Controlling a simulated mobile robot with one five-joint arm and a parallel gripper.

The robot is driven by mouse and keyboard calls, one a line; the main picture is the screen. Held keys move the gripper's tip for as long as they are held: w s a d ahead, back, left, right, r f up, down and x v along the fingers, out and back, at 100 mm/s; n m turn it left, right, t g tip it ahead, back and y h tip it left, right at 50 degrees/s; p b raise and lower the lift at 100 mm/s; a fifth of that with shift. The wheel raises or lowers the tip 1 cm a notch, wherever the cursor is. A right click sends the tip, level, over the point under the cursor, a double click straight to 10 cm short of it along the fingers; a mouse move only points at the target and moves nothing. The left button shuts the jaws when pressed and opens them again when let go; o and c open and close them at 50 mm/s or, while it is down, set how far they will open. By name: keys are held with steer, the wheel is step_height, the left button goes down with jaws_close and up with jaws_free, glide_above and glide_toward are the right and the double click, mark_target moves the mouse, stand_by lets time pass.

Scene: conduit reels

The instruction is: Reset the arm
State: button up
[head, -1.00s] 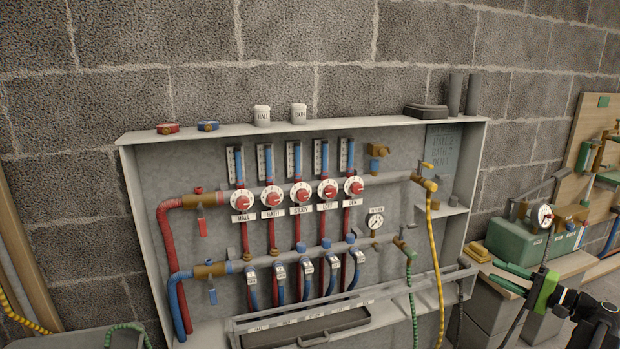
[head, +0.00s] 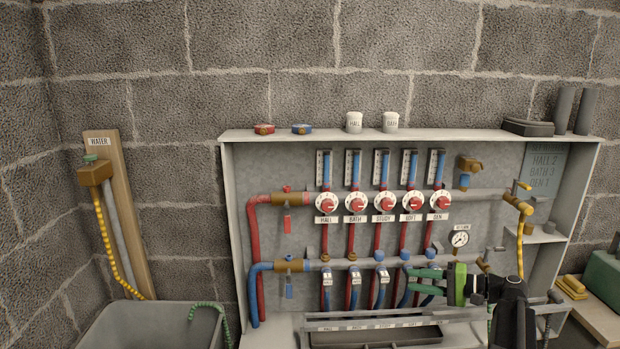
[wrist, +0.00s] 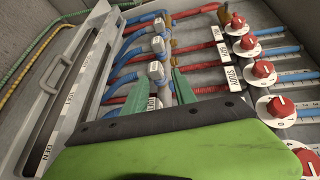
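My gripper (head: 409,279) is at the end of my arm, in front of the lower right of the manifold cabinet (head: 410,134) in the head view. Its two green fingers point left, apart with nothing between them. They overlap the blue lower pipes in the picture; I cannot tell whether they touch. In the wrist view, the open fingers (wrist: 161,77) point toward the grey lower valves (wrist: 156,69), with the red dials (wrist: 263,69) to the right.
A yellow hose (head: 520,245) hangs right of my gripper. A grey tray (head: 376,337) sits below the pipes. A grey tub (head: 150,325) and a WATER post (head: 130,220) stand left. A green box (head: 604,275) is on the right-hand bench.

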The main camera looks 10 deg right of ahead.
steer(key=s+a+f+n+g+h+p, duration=0.15)
steer(key=a+f+g, duration=0.25)
steer(key=a, duration=0.9)
steer(key=s+a+f+n+g+h, duration=0.1)
steer(key=a+f+n+g+h, duration=0.3)
steer(key=a, duration=1)
steer(key=s+a+f+n+g+h, duration=0.1)
steer(key=s+a+f+n+h, duration=0.2)
steer(key=s+f, duration=0.5)
steer(key=d+r+m+h+p, duration=0.1)
steer(key=d+r+h+p, duration=0.15)
steer(key=d+h, duration=0.4)
step_height(320, 180, up, 34)
steer(key=y+p, duration=0.2)
steer(key=p, duration=3.4)
steer(key=shift+s+d+r, duration=0.25)
steer(key=shift+s+d, duration=0.05)
steer(key=shift+d, duration=0.15)
